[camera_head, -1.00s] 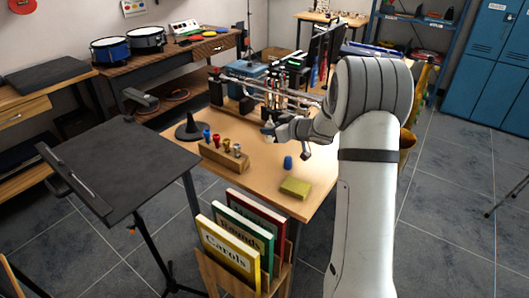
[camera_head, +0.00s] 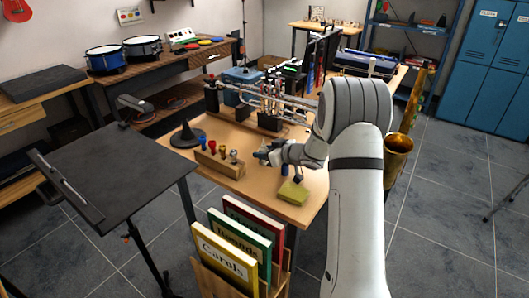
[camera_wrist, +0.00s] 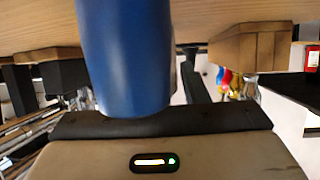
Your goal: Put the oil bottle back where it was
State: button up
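In the head view a small blue cylinder (camera_head: 285,170) stands on the table, partly behind my gripper; I take it to be the oil bottle, but no label shows. In the wrist view a large blue cylinder (camera_wrist: 125,55) fills the centre, close to the camera, and hides my fingers. My gripper (camera_head: 264,154) points left, low over the table, above and left of the small blue cylinder and close to the mouthpiece rack (camera_head: 220,164). I cannot tell whether its fingers are parted or hold anything.
A yellow block (camera_head: 293,192) lies near the table's front edge. The rack holds several coloured mouthpieces. A black cone stand (camera_head: 187,135) is at left. Brass and silver instruments (camera_head: 270,97) stand behind. A book rack (camera_head: 240,245) is in front, and a music stand (camera_head: 115,170) at left.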

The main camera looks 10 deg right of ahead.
jog(key=shift+o, duration=1)
